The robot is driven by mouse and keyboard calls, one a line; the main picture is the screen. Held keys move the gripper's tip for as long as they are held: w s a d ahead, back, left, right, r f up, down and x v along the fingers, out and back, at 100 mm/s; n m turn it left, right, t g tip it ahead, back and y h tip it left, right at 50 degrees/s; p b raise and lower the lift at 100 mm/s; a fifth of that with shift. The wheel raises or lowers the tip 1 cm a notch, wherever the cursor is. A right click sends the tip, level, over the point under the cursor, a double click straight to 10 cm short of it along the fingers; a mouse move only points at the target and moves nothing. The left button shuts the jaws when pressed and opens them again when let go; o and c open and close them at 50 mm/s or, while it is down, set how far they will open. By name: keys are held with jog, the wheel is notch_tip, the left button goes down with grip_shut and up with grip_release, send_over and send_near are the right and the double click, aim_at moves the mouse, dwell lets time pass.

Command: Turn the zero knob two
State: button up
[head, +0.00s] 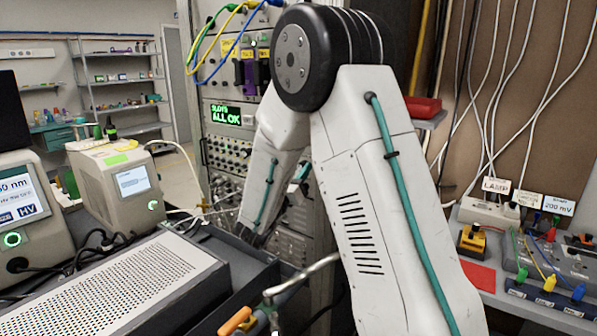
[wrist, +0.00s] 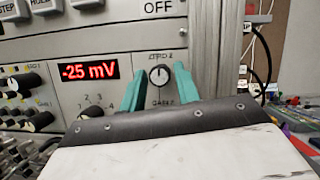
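In the wrist view a small round black knob (wrist: 159,76) with a pale pointer line sits on a beige panel under a label that seems to read ZERO 2. Its pointer stands about upright. My gripper (wrist: 160,84) has two teal fingers, one on each side of the knob, with visible gaps between them and the knob. It is open and holds nothing. A red display (wrist: 89,72) left of the knob reads -25 mV. In the head view my arm hides the knob, and I cannot make out the fingertips clearly.
More black knobs (wrist: 33,81) and a numbered dial (wrist: 91,113) lie to the left on the panel. In the head view the instrument rack (head: 225,150) stands behind my arm. A perforated grey box (head: 130,285) fills the lower left, and a cabled bench (head: 480,250) is at right.

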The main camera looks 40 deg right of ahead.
grip_shut()
jog(key=shift+m, duration=0.5)
jog(key=m+g+y, duration=0.1)
jog(key=m+g, duration=0.2)
jog(key=m, duration=0.5)
jog(key=m+g, duration=0.3)
jog(key=m, duration=0.5)
jog(key=m+g+y, duration=0.1)
jog(key=m+g, duration=0.2)
jog(key=m, duration=0.5)
jog(key=shift+w+a+r+g+y, duration=0.1)
jog(key=shift+w+r+g+y, duration=0.2)
jog(key=shift+g, duration=0.1)
grip_release()
